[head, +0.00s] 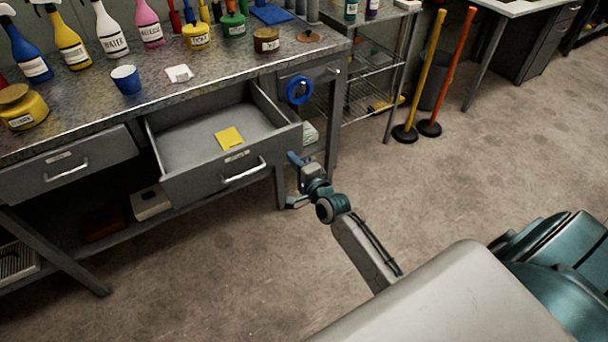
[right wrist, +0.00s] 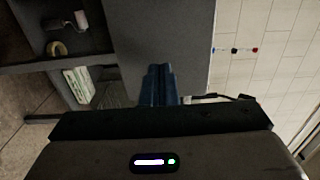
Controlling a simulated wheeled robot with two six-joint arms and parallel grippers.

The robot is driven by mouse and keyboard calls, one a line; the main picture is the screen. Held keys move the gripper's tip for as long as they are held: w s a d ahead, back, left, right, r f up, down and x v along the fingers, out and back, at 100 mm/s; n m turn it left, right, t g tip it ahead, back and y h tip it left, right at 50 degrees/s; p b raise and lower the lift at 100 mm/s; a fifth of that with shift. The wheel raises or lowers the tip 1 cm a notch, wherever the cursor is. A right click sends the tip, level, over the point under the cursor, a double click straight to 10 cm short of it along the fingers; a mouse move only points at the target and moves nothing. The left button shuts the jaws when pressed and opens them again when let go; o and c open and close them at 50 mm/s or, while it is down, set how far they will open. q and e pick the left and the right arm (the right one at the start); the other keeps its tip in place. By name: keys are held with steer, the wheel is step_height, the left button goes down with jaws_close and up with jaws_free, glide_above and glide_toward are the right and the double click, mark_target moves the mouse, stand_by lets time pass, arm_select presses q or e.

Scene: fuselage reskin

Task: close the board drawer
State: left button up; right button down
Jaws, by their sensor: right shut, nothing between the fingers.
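An open grey drawer (head: 205,182) sticks out from under the workbench, with a label and a silver bar handle (head: 244,172) on its front. A yellow flat piece (head: 229,138) lies inside it. My right gripper (head: 294,160) is at the right end of the drawer front, its blue fingers shut and empty. In the right wrist view the shut fingers (right wrist: 159,84) point at a plain grey panel (right wrist: 165,35), which looks like the drawer front. I cannot tell whether they touch it. My left gripper is not in view.
A shut drawer (head: 70,165) is to the left. The workbench top (head: 190,100) holds spray bottles, jars, a blue cup (head: 126,79) and a white piece. A blue tape ring (head: 299,90) hangs at the bench's right end. Wire shelving (head: 372,70) stands beyond. The floor in front is clear.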

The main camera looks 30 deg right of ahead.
steer(key=shift+w, duration=0.95)
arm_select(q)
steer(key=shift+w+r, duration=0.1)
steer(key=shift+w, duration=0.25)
arm_select(e)
steer(key=shift+w, duration=0.2)
